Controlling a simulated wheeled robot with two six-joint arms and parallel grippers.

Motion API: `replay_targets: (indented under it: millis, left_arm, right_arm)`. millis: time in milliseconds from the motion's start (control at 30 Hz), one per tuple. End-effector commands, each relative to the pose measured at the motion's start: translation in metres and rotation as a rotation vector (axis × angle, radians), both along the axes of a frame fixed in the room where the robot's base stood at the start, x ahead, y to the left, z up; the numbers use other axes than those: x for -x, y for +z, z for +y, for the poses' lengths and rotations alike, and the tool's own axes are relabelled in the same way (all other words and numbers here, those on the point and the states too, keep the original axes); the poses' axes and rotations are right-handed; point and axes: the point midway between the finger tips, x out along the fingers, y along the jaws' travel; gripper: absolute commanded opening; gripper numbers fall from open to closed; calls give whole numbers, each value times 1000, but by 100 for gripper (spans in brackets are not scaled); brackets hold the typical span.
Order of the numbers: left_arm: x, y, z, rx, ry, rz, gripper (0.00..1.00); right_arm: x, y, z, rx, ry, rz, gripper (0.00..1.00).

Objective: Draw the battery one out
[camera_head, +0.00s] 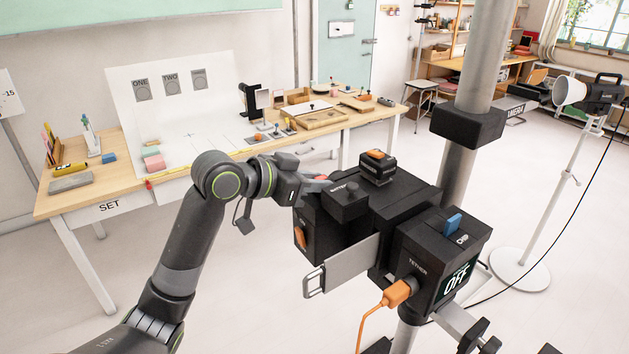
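A black camera-like rig (385,208) stands on a grey column. A black block (345,199) with partly readable "BATTERY" lettering sits at its left end. A second black block with an orange top (377,166) stands on the rig's upper face. My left gripper (322,186) reaches in from the left, with its tips at the lettered block's left side. Whether its fingers are closed on the block cannot be told, as they are small and partly hidden. My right gripper is not recognizable in view.
A metal plate with a handle (340,266) juts out below the rig. The SET table (110,207) stands behind left.

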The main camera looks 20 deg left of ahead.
Motion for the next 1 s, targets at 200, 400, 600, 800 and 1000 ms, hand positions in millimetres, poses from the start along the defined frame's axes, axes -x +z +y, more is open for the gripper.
replay_targets:
  millis: [200,400,600,800,1000]
  left_arm:
    - [0,0,0,0,0,0,0]
    - [0,1,0,1,0,-1,0]
    - [0,3,0,0,0,-1,0]
    - [0,4,0,-1,-1,-2,0]
    - [0,4,0,-1,0,-2,0]
  right_arm:
    - [0,0,0,0,0,-1,36]
    - [0,1,0,0,0,-1,36]
    - [-1,4,0,0,0,-1,36]
    - [-1,7,-1,1,0,-1,36]
    - [-1,8,-1,2,1,-1,36]
